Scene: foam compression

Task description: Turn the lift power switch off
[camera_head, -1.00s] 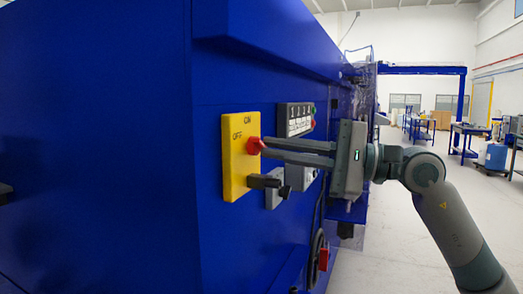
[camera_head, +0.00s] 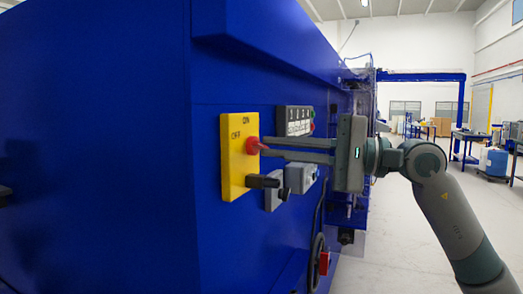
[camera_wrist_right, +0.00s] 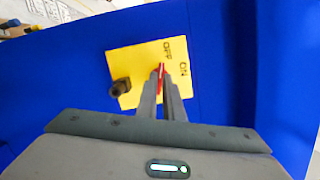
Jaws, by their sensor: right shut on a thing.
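The yellow switch plate (camera_head: 238,180), marked ON at its top and OFF at its left, is on the blue machine's side. Its red knob (camera_head: 252,146) sticks out from the upper part of the plate. The fingers of my right gripper (camera_head: 266,149) come in from the right and are shut on the red knob. In the right wrist view the red knob (camera_wrist_right: 161,70) shows as a thin strip between the fingertips, beside the OFF and ON lettering on the yellow plate (camera_wrist_right: 135,62). The fingers hide part of the knob. My left gripper is not seen.
A black handle (camera_head: 263,181) juts out just below the knob, close under my fingers. A grey button panel (camera_head: 295,113) and grey boxes (camera_head: 300,178) are behind the gripper on the blue machine (camera_head: 150,120). A handwheel (camera_head: 318,255) is lower down. Open floor lies at right.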

